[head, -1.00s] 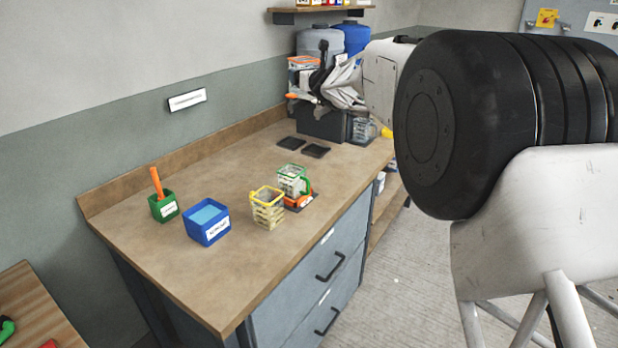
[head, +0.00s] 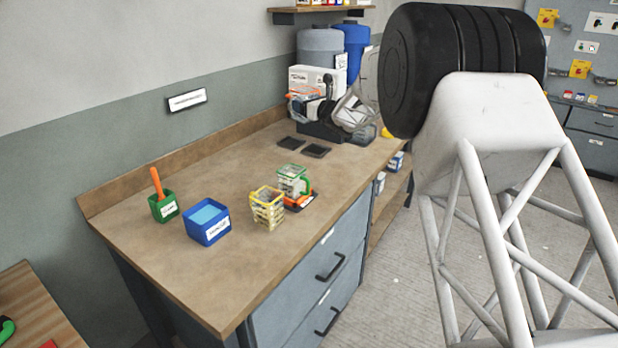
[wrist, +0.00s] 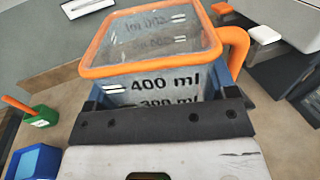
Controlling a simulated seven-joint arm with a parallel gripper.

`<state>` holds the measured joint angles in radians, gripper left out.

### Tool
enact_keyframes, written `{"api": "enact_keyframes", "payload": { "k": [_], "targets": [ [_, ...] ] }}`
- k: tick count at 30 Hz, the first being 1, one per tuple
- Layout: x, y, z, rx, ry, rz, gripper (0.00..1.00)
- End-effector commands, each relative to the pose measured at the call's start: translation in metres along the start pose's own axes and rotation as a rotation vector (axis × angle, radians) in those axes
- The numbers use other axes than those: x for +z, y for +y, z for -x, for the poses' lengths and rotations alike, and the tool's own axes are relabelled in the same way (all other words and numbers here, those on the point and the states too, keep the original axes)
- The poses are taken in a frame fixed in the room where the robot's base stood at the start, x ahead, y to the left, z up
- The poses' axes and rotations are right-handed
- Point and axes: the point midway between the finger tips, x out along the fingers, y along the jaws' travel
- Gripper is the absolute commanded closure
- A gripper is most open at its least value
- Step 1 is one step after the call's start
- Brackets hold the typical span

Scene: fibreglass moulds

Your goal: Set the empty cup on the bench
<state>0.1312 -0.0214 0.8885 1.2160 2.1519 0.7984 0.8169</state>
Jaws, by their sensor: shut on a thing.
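The cup (wrist: 150,88) in my grip is clear, with an orange rim, an orange handle on the right and ml marks. Far-side marks show through its walls, and no contents show. My gripper (wrist: 165,98) is shut on it, one finger at each side; a dark bar hides its lower part. In the head view the orange-rimmed cup (head: 303,93) is small, near the back of the bench. The wooden bench (head: 200,270) is below. I cannot tell whether the cup touches it.
A green holder (head: 164,208) with an orange stick, a blue tub (head: 207,222) and a yellow-rimmed cup (head: 267,208) stand on the bench. A green-rimmed cup (head: 292,179) stands behind. Two dark pads (head: 314,151) lie farther back. The bench's front left is clear.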

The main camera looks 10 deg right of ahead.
Motion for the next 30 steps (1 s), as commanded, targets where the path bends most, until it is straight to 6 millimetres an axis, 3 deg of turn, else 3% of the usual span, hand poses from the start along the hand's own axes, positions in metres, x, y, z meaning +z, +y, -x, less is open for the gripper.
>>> {"api": "enact_keyframes", "payload": {
  "k": [30],
  "targets": [
    [-0.121, -0.015, 0.004, 0.245, 0.001, -0.001, 0.54]
  ]
}}
